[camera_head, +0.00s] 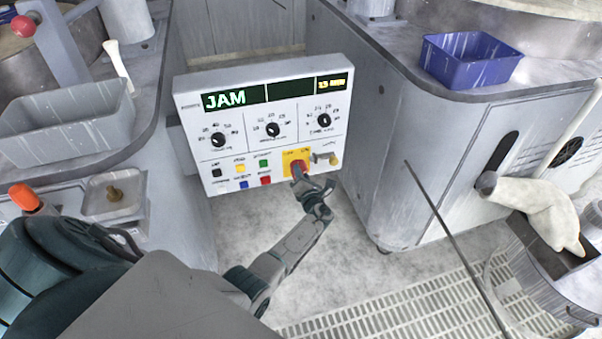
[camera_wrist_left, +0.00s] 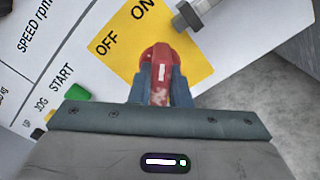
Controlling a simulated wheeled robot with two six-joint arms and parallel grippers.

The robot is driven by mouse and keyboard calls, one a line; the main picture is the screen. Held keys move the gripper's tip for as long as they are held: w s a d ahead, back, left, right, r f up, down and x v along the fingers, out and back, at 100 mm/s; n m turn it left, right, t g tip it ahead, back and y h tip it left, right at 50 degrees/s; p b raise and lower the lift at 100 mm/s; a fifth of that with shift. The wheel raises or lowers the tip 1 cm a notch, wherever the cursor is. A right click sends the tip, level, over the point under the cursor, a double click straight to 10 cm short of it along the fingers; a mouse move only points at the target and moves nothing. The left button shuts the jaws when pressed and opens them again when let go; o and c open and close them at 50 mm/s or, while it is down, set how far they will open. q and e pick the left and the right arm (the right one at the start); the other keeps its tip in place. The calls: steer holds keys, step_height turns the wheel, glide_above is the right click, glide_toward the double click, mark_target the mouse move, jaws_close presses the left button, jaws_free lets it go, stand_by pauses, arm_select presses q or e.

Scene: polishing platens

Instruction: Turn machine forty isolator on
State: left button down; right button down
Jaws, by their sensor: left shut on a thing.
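The red isolator handle (camera_head: 297,168) sits on a yellow plate (camera_head: 289,157) at the lower right of the white control panel (camera_head: 262,141). In the left wrist view the handle (camera_wrist_left: 156,56) shows a white mark running roughly up and down the picture. The yellow plate (camera_wrist_left: 183,66) reads OFF to the left of the handle and ON above it. I cannot tell surely which label the handle points to. My left gripper (camera_head: 303,177) is shut on the handle, with a finger on each side in the wrist view (camera_wrist_left: 160,88). My right gripper is not in view.
The panel's display (camera_head: 238,99) reads JAM. Three black dials and several coloured buttons share its face. A green button (camera_wrist_left: 77,93) and a grey metal fitting (camera_wrist_left: 190,15) flank the plate. A grey tray (camera_head: 65,128) and blue tray (camera_head: 468,72) stand on side benches.

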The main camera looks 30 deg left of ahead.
arm_select(q)
steer(key=shift+f, duration=0.1)
steer(key=c, duration=1.4)
jaws_free()
steer(key=shift+o, duration=0.2)
